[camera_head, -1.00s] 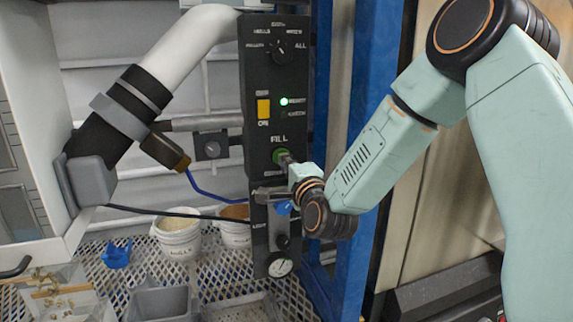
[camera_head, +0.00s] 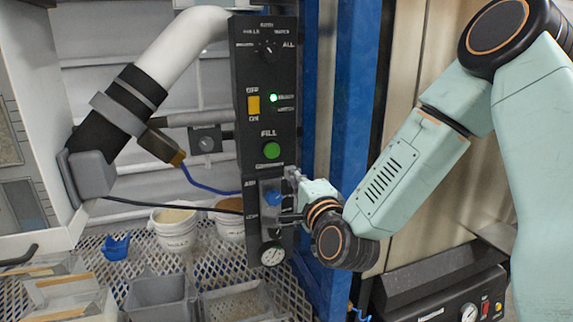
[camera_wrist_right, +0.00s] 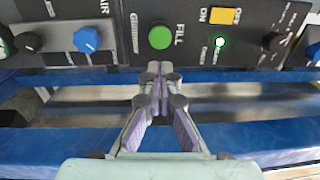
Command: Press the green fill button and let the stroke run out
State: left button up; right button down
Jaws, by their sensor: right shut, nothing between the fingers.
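The green fill button (camera_head: 271,150) sits on the black control panel (camera_head: 262,100), under the word FILL, and is fully uncovered in the head view. It also shows in the right wrist view (camera_wrist_right: 160,37), straight beyond the fingertips. My right gripper (camera_wrist_right: 154,68) is shut and empty, its fingertips together. In the head view the right gripper (camera_head: 290,180) is at the panel's right edge, below and right of the button and apart from it. A small green lamp (camera_head: 273,98) is lit above the button. My left gripper is not in view.
A yellow switch (camera_head: 253,104), a rotary selector (camera_head: 267,47), a blue knob (camera_head: 273,197) and a gauge (camera_head: 271,254) share the panel. A blue post (camera_head: 355,130) stands right of it. White buckets (camera_head: 176,229) and grey trays (camera_head: 160,298) stand on the mesh shelf.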

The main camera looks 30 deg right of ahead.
jog(key=shift+v, duration=1.2)
jog(key=shift+a, duration=0.15)
jog(key=s+a+f+n+g+y, duration=0.25)
jog(key=f+n, duration=0.25)
jog(key=f, duration=0.3)
jog(key=s+a+f+n+g+y, duration=0.1)
jog(key=s+a+f+n+g, duration=0.3)
jog(key=f, duration=0.4)
jog(key=s+a+f+n+g+y, duration=0.1)
jog(key=s+a+f+n+g, duration=0.2)
jog(key=f+n, duration=0.35)
jog(key=s+a+f+n+g, duration=0.1)
jog(key=s+f+n+g, duration=0.1)
jog(key=s+f+g, duration=0.2)
jog(key=s+a+f+n+g, duration=0.1)
jog(key=s+f+n+g, duration=0.2)
jog(key=s+f, duration=0.8)
jog(key=s+g, duration=0.1)
jog(key=s, duration=0.7)
jog(key=shift+a+g, duration=0.2)
jog(key=shift+g, duration=0.15)
jog(key=shift+f, duration=0.1)
